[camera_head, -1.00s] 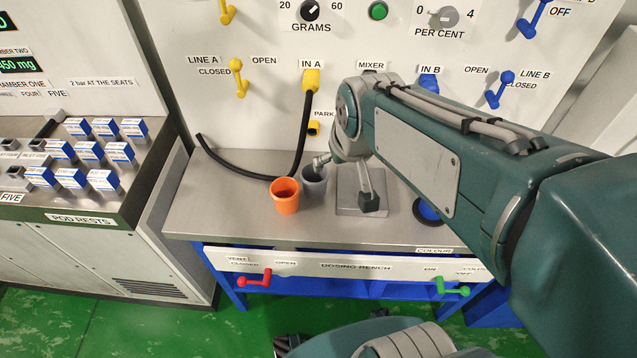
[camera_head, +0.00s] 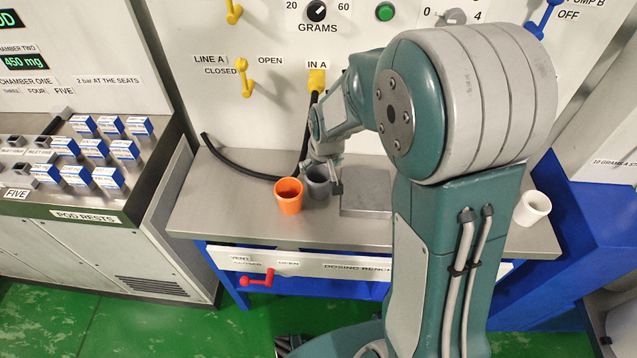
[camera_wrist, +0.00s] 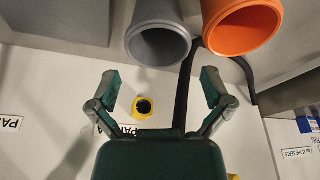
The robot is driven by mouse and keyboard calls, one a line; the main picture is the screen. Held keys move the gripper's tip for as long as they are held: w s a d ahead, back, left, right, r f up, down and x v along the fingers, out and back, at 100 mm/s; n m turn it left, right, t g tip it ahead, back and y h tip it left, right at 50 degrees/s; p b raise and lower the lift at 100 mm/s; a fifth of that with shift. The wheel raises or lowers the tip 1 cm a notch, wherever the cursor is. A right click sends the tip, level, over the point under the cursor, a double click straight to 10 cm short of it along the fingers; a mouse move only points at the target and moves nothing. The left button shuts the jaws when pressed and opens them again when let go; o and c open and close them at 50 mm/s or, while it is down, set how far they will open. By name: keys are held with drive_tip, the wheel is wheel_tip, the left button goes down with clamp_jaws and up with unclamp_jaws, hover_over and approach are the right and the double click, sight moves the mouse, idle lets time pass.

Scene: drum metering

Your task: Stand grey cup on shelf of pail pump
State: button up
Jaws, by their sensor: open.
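The grey cup (camera_head: 318,186) stands on the metal bench just right of the orange cup (camera_head: 288,196). My gripper (camera_head: 330,172) is at the grey cup's back right side, partly hidden by my arm. In the wrist view my gripper (camera_wrist: 159,85) is open and empty, its two fingers spread. There the grey cup (camera_wrist: 158,35) shows ahead of the fingertips, not between them. The orange cup (camera_wrist: 241,25) is beside it, to the right. I cannot make out a shelf of the pail pump; my arm covers much of the bench and panel.
A grey square plate (camera_head: 366,200) lies right of the cups. A white cup (camera_head: 532,208) stands at the bench's right end. A black hose (camera_head: 235,167) hangs from the yellow IN A port (camera_head: 317,80) and curves behind the cups. Blue-and-white boxes (camera_head: 108,177) stand at left.

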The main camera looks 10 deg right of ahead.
sight(319, 176)
drive_tip(key=shift+x, duration=3)
drive_tip(key=c, duration=0.9)
